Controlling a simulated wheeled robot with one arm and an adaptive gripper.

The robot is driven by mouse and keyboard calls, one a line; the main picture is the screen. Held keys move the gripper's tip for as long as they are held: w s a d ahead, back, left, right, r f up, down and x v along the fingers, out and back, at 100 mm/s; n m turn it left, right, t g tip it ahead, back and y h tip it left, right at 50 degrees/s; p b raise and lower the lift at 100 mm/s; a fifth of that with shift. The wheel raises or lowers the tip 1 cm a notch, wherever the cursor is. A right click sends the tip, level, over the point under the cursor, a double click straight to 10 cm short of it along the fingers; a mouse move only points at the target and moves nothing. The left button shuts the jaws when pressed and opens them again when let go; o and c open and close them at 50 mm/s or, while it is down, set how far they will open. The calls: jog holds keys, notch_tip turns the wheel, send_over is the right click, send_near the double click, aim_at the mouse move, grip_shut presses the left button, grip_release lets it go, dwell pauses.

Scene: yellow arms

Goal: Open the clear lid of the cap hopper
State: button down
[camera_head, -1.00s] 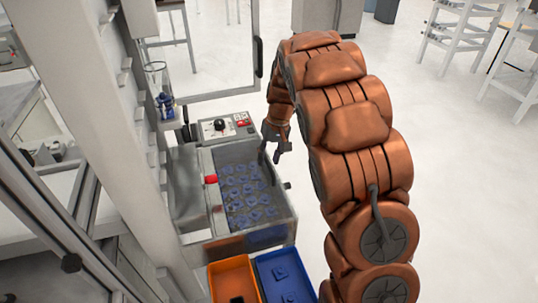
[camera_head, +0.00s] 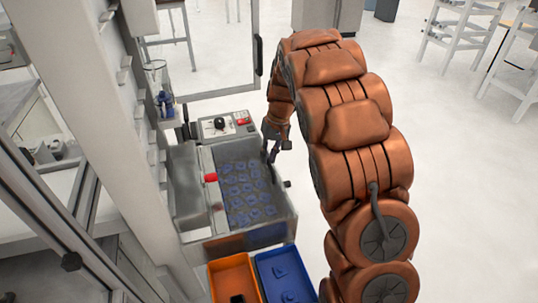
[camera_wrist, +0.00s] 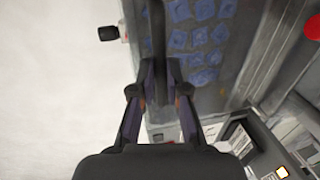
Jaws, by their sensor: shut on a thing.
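The cap hopper (camera_head: 190,205) is a grey box left of my arm, with many blue caps inside. Its clear lid (camera_head: 243,185) lies over the caps as a hazy pane; I cannot tell whether it is slightly raised. A dark bar-shaped handle (camera_wrist: 157,35) runs along the lid's right side. My gripper (camera_head: 270,158) is at the hopper's far right edge. In the wrist view both fingers of my gripper (camera_wrist: 159,75) close around the handle, with the blue caps just to the right. The fingers hide part of the handle.
A control box (camera_head: 225,125) with a black knob stands behind the hopper. An orange bin (camera_head: 233,273) and a blue bin (camera_head: 284,275) stand in front. A red knob (camera_head: 210,177) sits on the hopper's left. Open floor lies right of my arm.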

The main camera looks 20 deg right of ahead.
aim_at(258, 171)
jog(key=shift+a+r, duration=0.1)
jog(key=shift+a+r+h+b, duration=0.35)
jog(key=shift+r+h, duration=0.25)
jog(key=shift+r, duration=0.15)
jog(key=a+r+h+b, duration=0.1)
jog(key=a+r, duration=0.3)
jog(key=a, duration=0.4)
jog(key=a+r+h+b, duration=0.2)
jog(key=a+r+b, duration=0.2)
jog(key=a, duration=0.3)
jog(key=shift+w+a+r, duration=0.35)
jog(key=shift+w, duration=0.1)
jog(key=c, duration=1.2)
grip_release()
jog(key=shift+w+r, duration=0.1)
jog(key=shift+r, duration=0.05)
jog(key=shift+d, duration=0.15)
